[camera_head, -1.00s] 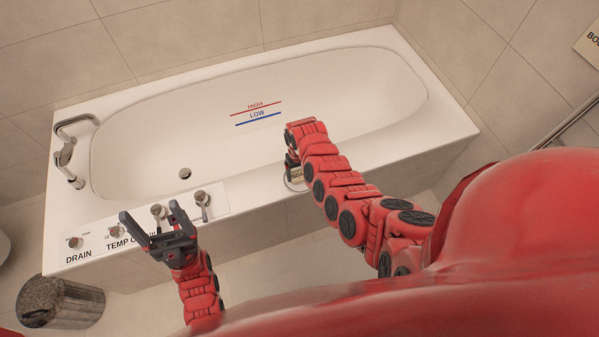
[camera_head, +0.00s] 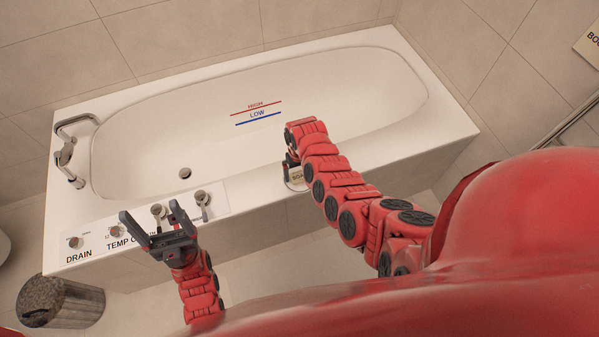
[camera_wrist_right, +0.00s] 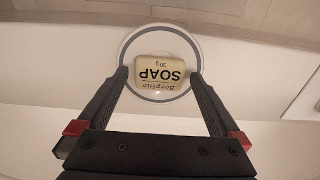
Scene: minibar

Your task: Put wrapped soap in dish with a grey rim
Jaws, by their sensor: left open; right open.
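The wrapped soap (camera_wrist_right: 163,74) is a cream packet marked "SOAP". In the right wrist view it lies over the round white dish with a grey rim (camera_wrist_right: 160,100), off-centre and near the rim. My right gripper (camera_wrist_right: 160,73) is open, with one finger on each side of the soap. The right fingertip is close to the soap; I cannot tell whether they touch. In the head view the soap (camera_head: 297,175) and dish are partly hidden by my right gripper (camera_head: 291,161). My left gripper (camera_head: 148,227) is open and empty over the tub's front edge.
The white bathtub (camera_head: 330,92) is empty, with a tap (camera_head: 66,153) at its left end. Control knobs (camera_head: 159,211) sit on the front ledge near my left gripper. A dark bin (camera_head: 58,303) stands on the floor at lower left.

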